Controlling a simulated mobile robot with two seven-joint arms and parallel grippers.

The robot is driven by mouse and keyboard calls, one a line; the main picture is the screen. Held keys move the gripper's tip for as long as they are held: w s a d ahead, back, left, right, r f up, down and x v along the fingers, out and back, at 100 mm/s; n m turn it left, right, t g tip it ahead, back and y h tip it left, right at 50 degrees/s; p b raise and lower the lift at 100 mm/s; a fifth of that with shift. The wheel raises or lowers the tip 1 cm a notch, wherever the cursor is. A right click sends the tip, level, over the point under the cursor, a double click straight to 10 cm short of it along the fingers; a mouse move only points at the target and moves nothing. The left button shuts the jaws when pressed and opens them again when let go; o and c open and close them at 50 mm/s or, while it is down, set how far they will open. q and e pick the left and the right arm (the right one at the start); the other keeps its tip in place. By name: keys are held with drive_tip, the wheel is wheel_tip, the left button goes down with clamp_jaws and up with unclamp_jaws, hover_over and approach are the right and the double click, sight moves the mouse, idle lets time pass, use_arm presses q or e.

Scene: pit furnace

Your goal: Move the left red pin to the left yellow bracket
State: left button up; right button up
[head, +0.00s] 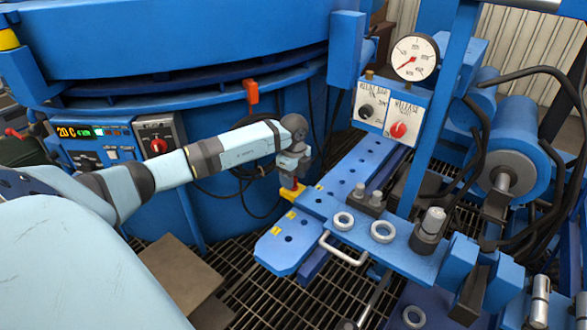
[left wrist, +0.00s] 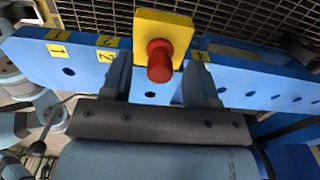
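A red pin (left wrist: 159,62) stands out of a yellow bracket (left wrist: 178,24) in the left wrist view. The bracket sits at the edge of a long blue bar with holes (left wrist: 228,83). In the head view, the bracket (head: 288,195) shows just under my left gripper (head: 294,180), with a little red of the pin visible. The left fingers (left wrist: 157,85) are apart, one on each side of the pin, with a gap on both sides. Only one yellow bracket and one red pin can be made out. My right gripper is in neither view.
The blue bar carries yellow number labels (head: 276,231) near its front end. A pressure gauge (head: 414,57) and a knob panel (head: 390,110) stand to the right. The large blue furnace (head: 190,40) fills the back left. Metal grating (head: 250,290) lies below.

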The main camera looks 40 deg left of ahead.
use_arm(q)
drive_tip(key=shift+r, duration=0.1)
wheel_tip(320, 180, up, 14)
drive_tip(key=p, duration=0.4)
drive_tip(key=shift+p, duration=0.3)
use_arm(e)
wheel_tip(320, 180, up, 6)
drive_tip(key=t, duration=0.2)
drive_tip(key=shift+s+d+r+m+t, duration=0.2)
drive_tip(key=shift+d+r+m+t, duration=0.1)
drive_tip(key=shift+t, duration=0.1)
use_arm(q)
drive_tip(key=shift+f, duration=0.2)
